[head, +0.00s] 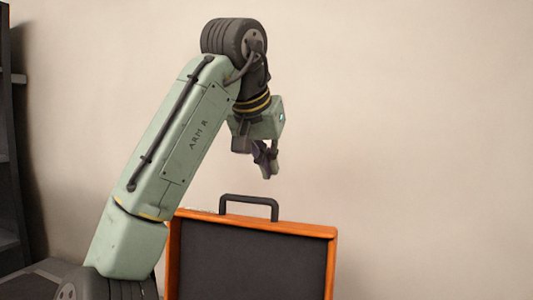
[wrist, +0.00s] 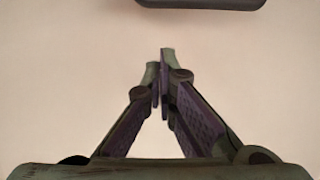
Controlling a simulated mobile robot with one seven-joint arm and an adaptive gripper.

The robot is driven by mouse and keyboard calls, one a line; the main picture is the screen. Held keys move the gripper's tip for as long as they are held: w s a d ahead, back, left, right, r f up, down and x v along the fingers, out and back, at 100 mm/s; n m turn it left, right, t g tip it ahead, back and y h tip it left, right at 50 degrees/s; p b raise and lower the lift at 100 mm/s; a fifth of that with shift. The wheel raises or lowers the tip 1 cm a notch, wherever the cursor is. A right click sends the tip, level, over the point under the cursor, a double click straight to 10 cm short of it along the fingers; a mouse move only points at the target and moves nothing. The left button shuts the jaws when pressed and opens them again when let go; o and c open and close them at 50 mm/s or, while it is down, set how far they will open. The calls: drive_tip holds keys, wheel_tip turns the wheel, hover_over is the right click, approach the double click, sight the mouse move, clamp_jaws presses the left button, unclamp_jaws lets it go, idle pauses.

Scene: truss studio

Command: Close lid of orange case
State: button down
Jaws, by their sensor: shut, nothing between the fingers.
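The orange case's lid (head: 250,262) stands raised in the head view, with an orange rim and a dark inner face. A dark handle (head: 249,200) sits on its top edge. The lower part of the case is out of view. My gripper (head: 267,172) is shut and empty, above the lid's top edge and apart from it, a little right of the handle's middle. In the wrist view the closed fingers (wrist: 164,62) meet in front of a plain pale background. A dark rounded bar (wrist: 200,3), which looks like the handle, shows at the top edge there.
A dark shelf unit (head: 12,150) stands at the far left. A pale plain wall (head: 430,130) fills the background. The space right of the lid and around my gripper looks clear.

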drive_tip(key=p+x, duration=0.1)
drive_tip(key=x, duration=0.5)
drive_tip(key=s, duration=0.1)
drive_tip(key=s+a, duration=0.1)
drive_tip(key=s, duration=0.1)
drive_tip(key=shift+s+a+r+p, duration=0.15)
drive_tip(key=shift+s+a+p, duration=0.2)
drive_tip(key=shift+s+p, duration=0.05)
